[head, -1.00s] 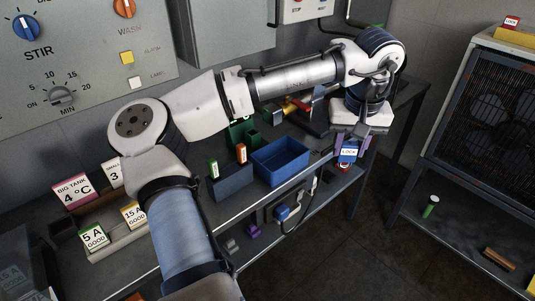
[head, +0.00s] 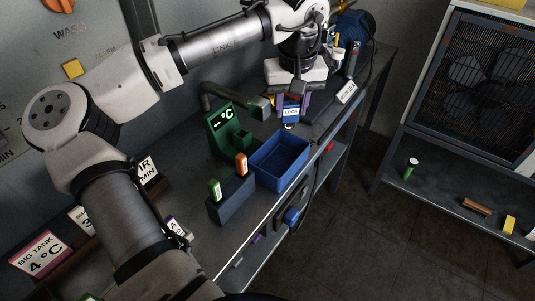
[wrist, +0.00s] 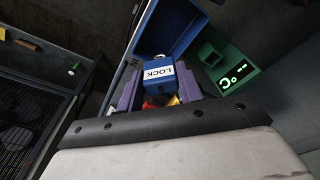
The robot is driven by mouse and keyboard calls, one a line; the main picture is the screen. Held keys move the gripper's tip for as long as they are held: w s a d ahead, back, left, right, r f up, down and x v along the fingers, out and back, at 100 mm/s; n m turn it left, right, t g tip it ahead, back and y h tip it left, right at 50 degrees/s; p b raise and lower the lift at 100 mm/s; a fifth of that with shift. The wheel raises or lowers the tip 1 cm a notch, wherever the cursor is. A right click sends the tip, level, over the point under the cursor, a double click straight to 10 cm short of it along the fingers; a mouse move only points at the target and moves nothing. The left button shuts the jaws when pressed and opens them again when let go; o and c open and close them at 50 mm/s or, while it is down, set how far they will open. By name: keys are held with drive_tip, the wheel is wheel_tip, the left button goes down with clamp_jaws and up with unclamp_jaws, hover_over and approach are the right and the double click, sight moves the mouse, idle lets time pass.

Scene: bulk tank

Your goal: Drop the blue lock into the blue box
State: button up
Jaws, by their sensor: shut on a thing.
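The blue lock (head: 291,114) has a white LOCK label and hangs between the fingers of my gripper (head: 292,108), which is shut on it. In the head view the lock is above and just behind the far edge of the open blue box (head: 282,176). In the wrist view the lock (wrist: 159,75) sits between the purple fingers (wrist: 158,92), and part of the blue box (wrist: 172,28) shows beyond it. The box stands on the bench and its visible inside is empty. The lock and box appear apart.
A green temperature display (head: 224,129) stands left of the box. A dark holder (head: 231,199) with a green and an orange cylinder is at the box's front left. The bench's front edge runs close by the box. A shelf unit (head: 455,190) stands at the right.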

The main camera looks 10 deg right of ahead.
sight(290, 122)
drive_tip(key=shift+w+a+f, duration=0.1)
drive_tip(key=shift+f, duration=0.15)
wheel_tip(290, 122, down, 6)
drive_tip(key=b, duration=0.5)
drive_tip(key=shift+r+b, duration=0.25)
drive_tip(key=shift+b, duration=0.1)
drive_tip(key=o, duration=1.1)
drive_tip(key=shift+r, duration=0.1)
wheel_tip(290, 122, up, 14)
drive_tip(key=s+p, duration=0.1)
drive_tip(key=shift+s+f, duration=0.2)
drive_tip(key=shift+s, duration=0.2)
